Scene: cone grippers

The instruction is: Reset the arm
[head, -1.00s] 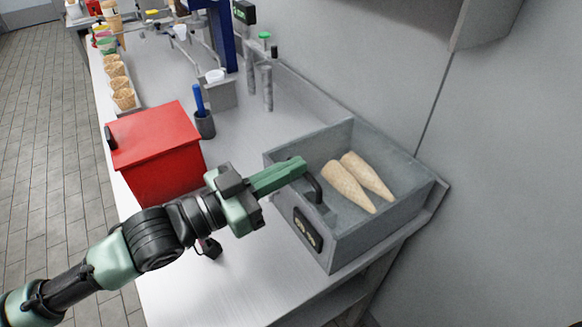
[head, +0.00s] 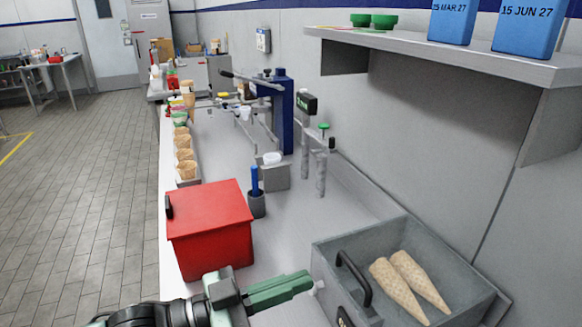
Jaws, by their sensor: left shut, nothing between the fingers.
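My left gripper (head: 285,290) is at the bottom of the head view, its two green fingers shut together with nothing between them. It points right, just left of an open grey bin (head: 328,257) with a dark handle (head: 353,277). The fingertips look apart from the handle. Two cones (head: 398,290) lie side by side in the bin. The lower part of my left arm is cut off by the frame. My right gripper is not in view.
A red box (head: 210,222) stands on the counter behind the gripper. A dark cup with a blue tool (head: 256,200), a row of wafer cups (head: 185,155) and a blue press (head: 280,110) stand further back. A shelf (head: 440,52) overhangs at right.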

